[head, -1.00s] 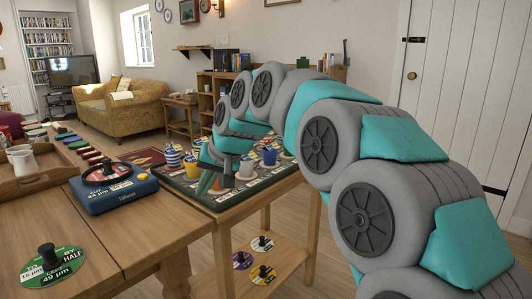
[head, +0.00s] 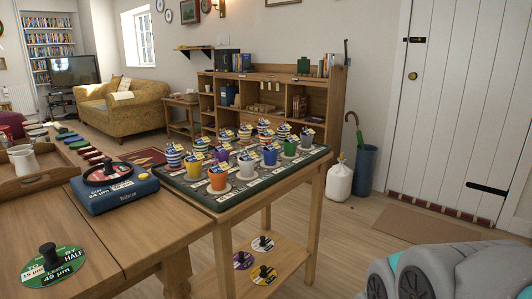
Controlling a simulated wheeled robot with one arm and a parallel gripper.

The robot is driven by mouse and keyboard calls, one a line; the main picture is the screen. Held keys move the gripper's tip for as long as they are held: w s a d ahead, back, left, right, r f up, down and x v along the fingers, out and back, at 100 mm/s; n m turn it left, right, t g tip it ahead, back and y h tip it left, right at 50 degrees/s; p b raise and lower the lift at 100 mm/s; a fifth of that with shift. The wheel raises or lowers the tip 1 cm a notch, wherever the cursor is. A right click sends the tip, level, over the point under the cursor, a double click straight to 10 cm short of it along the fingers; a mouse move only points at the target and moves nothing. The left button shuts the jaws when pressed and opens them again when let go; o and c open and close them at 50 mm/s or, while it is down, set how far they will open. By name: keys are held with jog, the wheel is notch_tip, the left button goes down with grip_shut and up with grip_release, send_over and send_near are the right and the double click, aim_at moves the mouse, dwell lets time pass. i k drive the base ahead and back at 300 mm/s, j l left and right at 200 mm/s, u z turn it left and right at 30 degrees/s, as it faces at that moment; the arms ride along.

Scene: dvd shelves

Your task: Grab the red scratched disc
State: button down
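A green disc (head: 66,257) with a black knob and white lettering lies on the table at the lower left. My gripper is out of view. Only grey and teal links of my arm show in the lower right corner, well away from the red disc.
A side table (head: 215,203) holds several labelled cups on saucers. Its lower shelf (head: 277,257) holds a few knobbed discs. A wooden tray (head: 45,181) with a white jug (head: 23,162) stands far left. A white jug-like container (head: 339,182) and blue umbrella stand (head: 364,170) stand right; floor there is open.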

aim_at(109, 172)
jog(key=u, duration=1.35)
jog(key=i+l, duration=0.15)
jog(key=i+u, duration=0.05)
